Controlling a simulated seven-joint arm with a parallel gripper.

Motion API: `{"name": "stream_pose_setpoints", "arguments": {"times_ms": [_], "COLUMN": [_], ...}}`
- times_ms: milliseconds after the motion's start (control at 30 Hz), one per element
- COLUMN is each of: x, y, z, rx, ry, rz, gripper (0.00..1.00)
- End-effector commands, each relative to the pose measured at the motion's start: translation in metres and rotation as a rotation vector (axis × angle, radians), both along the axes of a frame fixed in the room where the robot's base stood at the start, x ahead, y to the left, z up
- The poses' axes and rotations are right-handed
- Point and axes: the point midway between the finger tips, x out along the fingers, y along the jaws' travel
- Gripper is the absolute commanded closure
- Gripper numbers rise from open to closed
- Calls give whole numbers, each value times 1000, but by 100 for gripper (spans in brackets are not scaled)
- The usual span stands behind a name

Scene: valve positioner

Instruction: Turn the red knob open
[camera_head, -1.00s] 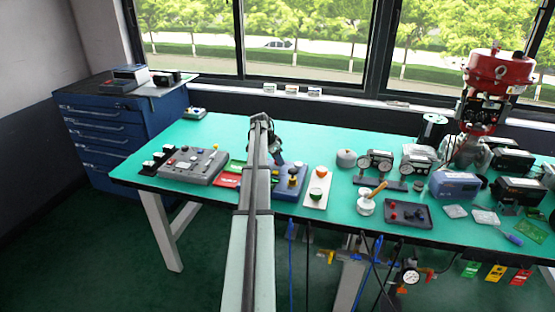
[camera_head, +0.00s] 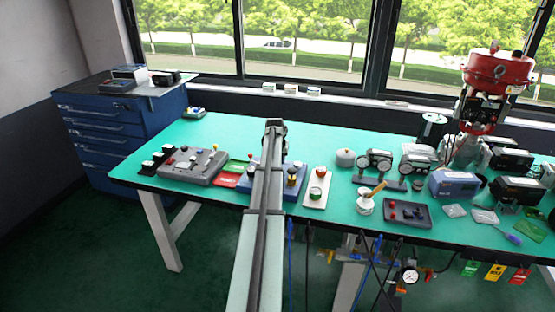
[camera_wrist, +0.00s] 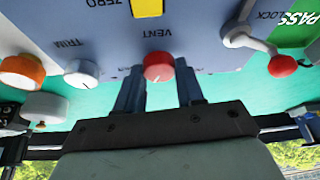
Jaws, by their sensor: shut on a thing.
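The red knob (camera_wrist: 158,66), under the label VENT, shows in the wrist view on the face of a blue-grey panel (camera_wrist: 205,40). A white pointer line shows on the knob's lower part. My gripper (camera_wrist: 158,77) has one finger on each side of the knob and is shut on it. In the head view the blue unit (camera_head: 298,182) is partly covered by my arm, which hides the gripper's fingers and the red knob there.
In the wrist view a white TRIM knob (camera_wrist: 81,73) and an orange knob (camera_wrist: 22,70) lie left of it. A red-tipped lever (camera_wrist: 282,66) by LOCK lies right.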

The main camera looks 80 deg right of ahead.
Motion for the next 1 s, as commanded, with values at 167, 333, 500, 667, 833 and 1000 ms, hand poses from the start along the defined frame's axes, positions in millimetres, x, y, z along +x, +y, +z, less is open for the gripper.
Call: {"name": "stream_pose_setpoints", "arguments": {"times_ms": [167, 333, 500, 667, 833, 1000], "x": [-2, -2, -2, -2, -2, -2], "y": [0, -1, -1, -1, -1, -1], "z": [0, 0, 0, 0, 0, 0], "rx": [1, 0, 0, 1, 1, 1], "ry": [0, -2, 1, 0, 0, 1], "rz": [155, 283, 380, 438, 470, 480], "gripper": [93, 93, 93, 93, 93, 93]}}
